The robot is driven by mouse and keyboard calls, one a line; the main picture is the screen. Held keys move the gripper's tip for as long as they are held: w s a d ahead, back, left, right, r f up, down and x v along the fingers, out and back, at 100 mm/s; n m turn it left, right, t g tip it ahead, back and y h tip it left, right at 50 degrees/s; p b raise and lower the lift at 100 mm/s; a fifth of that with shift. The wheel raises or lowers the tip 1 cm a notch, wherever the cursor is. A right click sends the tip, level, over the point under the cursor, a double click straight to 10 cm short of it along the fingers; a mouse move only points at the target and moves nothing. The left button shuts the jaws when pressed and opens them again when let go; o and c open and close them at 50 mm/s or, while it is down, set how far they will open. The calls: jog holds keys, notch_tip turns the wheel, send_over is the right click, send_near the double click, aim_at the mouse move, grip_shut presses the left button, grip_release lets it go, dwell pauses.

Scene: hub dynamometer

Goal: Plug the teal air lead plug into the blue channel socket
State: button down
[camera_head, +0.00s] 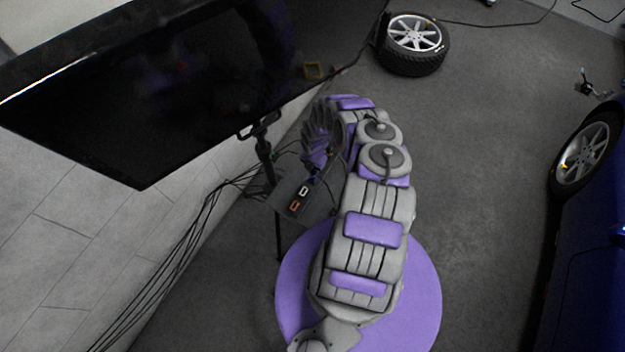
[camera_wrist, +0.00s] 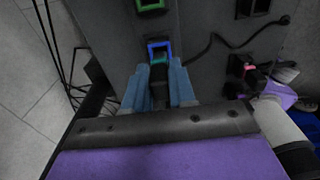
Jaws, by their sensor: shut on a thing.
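The blue channel socket (camera_wrist: 150,50) is a blue-rimmed square opening on a dark grey panel (camera_wrist: 200,22) in the wrist view. My gripper (camera_wrist: 158,70) points at it, with its two blue-grey fingers just below the rim. In the head view my arm hides the blue socket and the plug.
A green-rimmed socket (camera_wrist: 150,4) is above the blue one. A black cable (camera_wrist: 205,48) crosses the panel, with dark connectors (camera_wrist: 242,72) at right. The head view shows white-rimmed (camera_head: 304,190) and orange-rimmed (camera_head: 294,206) sockets, a large black screen (camera_head: 170,90) and a loose wheel (camera_head: 413,45).

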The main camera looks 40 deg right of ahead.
jog(key=shift+f+b, duration=1.15)
jog(key=shift+f, duration=0.4)
jog(key=c, duration=0.8)
grip_release()
jog(key=shift+c, duration=0.2)
jog(key=shift+r, duration=0.1)
notch_tip(320, 180, up, 17)
jog(key=p, duration=0.5)
jog(key=shift+w+d, duration=0.15)
jog(key=shift+d, duration=0.1)
